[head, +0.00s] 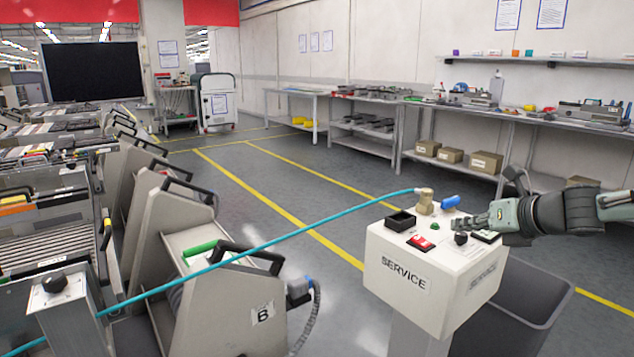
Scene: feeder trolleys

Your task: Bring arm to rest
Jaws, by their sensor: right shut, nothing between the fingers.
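My right gripper (484,221) comes in from the right side of the head view. It is shut and empty, with its fingertips just above the top of the white service box (398,283). The box top carries a red rocker switch (420,242), a black knob (461,239), a black square socket (400,221), a brass fitting (425,201) and a blue lever (450,202). I cannot tell whether the fingers touch the box. My left gripper is out of view.
A blue hose (262,245) runs from the brass fitting across the aisle to the lower left. Feeder trolleys, one marked B (222,315), line the left. A dark bin (525,310) stands right of the service box. The floor (270,180) behind is clear.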

